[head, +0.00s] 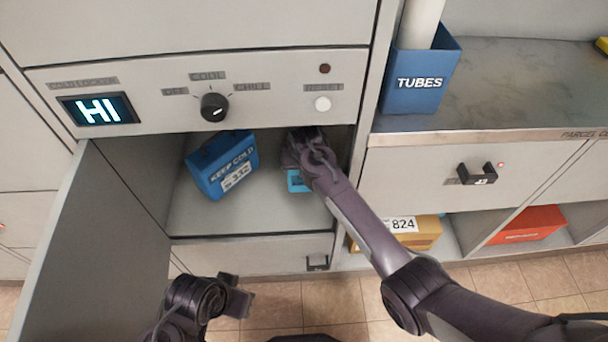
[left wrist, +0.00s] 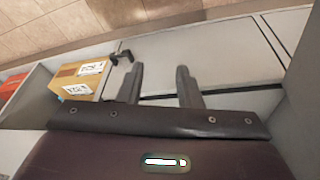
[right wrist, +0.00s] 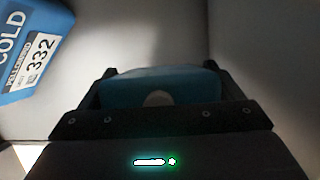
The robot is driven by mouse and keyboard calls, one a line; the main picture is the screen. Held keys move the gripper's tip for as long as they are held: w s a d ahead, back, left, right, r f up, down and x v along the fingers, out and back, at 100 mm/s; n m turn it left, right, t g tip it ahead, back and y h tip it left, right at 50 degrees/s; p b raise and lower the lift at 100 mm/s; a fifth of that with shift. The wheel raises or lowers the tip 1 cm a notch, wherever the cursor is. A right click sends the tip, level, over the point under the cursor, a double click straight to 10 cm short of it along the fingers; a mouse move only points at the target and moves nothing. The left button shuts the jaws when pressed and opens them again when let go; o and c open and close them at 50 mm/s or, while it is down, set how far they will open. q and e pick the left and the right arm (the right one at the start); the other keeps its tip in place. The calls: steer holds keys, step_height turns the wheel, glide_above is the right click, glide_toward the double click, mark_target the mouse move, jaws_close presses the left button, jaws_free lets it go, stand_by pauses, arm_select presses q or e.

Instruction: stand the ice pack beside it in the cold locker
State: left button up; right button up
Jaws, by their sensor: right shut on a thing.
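The cold locker (head: 195,222) is open, its door (head: 65,245) swung out to the left. A blue "KEEP COLD" box (head: 215,162) with a white label stands inside, on the left of the floor; it also shows in the right wrist view (right wrist: 30,50). My right gripper (head: 298,170) is inside the locker on the right side. It is shut on the light-blue ice pack (right wrist: 160,86), whose lower part shows below the gripper in the head view (head: 298,182). A gap separates pack and box. My left gripper (left wrist: 158,85) is open and empty, low in front of the locker.
Above the opening is a panel with a knob (head: 214,107), a "HI" display (head: 98,109) and a white button (head: 322,104). The locker's right wall is close to my right gripper. A counter with a blue TUBES bin (head: 420,80) stands to the right.

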step_height(320, 180, down, 3)
steer(key=shift+w+r+b, duration=0.15)
steer(key=shift+r+b, duration=0.05)
steer(key=shift+b, duration=0.4)
steer(key=shift+f, duration=0.4)
arm_select(q)
steer(key=shift+w+d+f+t+h, duration=0.15)
steer(key=shift+w+d+t, duration=0.1)
steer(key=shift+d, duration=0.25)
steer(key=shift+w+d+t+h, duration=0.15)
steer(key=shift+d+t, duration=0.1)
steer(key=shift+d, duration=0.2)
